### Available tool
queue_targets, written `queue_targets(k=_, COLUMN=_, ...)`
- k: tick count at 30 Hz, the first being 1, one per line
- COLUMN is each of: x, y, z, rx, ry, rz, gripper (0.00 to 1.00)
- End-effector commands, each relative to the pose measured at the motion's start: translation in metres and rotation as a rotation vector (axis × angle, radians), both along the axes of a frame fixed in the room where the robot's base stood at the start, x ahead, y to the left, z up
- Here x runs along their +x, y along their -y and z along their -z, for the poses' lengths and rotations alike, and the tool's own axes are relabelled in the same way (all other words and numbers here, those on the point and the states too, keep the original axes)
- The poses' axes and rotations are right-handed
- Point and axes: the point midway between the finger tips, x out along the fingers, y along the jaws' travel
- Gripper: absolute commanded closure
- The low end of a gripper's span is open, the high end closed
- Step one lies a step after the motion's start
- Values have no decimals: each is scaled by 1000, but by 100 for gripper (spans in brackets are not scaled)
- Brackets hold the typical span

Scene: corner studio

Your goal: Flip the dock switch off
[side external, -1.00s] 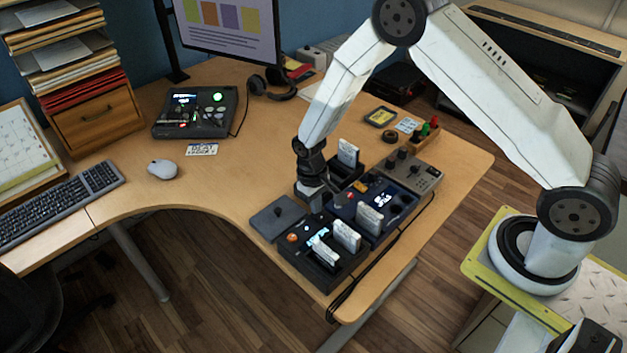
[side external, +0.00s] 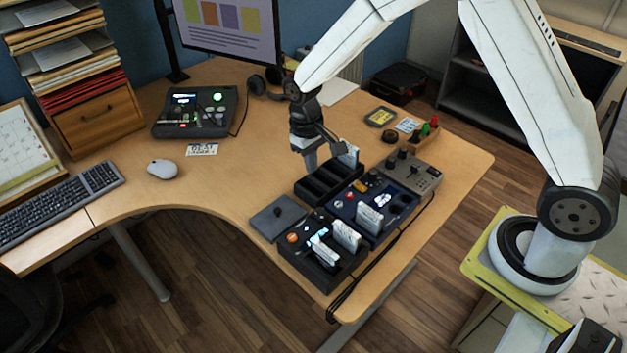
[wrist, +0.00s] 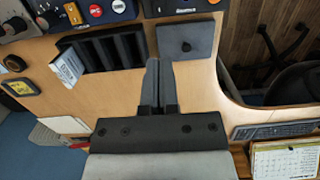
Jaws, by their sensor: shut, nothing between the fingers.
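My gripper (wrist: 157,75) is shut and empty. In the side view my gripper (side external: 310,170) hangs above the desk by the back-left end of the black slotted rack. Two docks stand in front of it. The dark blue dock (side external: 378,233) holds a white cartridge (side external: 369,219) and small coloured controls; part of the blue dock shows at the top of the wrist view (wrist: 125,15). The black dock (side external: 300,262) has an orange knob (side external: 292,238), a lit display and a white cartridge (side external: 346,235). I cannot make out which control is the switch or its position.
The slotted rack (side external: 318,194) holds a white cartridge (wrist: 67,68) at one end. A grey plate with a small knob (side external: 272,222) lies left of it. A grey knob box (side external: 424,179) stands right. Cables run along the front edge.

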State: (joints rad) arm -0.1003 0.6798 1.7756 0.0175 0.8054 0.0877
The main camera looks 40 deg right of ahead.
Motion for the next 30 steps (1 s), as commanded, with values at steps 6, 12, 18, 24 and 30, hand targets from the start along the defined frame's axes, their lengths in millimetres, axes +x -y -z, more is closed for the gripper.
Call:
queue_targets(k=6, x=1, y=0, z=-3, rx=0, ry=1, rz=0, gripper=100)
queue_targets(k=12, x=0, y=0, z=-3, rx=0, ry=0, rz=0, gripper=100)
queue_targets(k=18, x=-9, y=-1, z=-4, rx=-1, ry=-2, rz=-1, gripper=100)
queue_targets(k=24, x=-14, y=-2, z=-5, rx=-1, ry=-1, rz=0, gripper=100)
queue_targets(k=30, x=-14, y=-2, z=-5, rx=-1, ry=-1, rz=0, gripper=100)
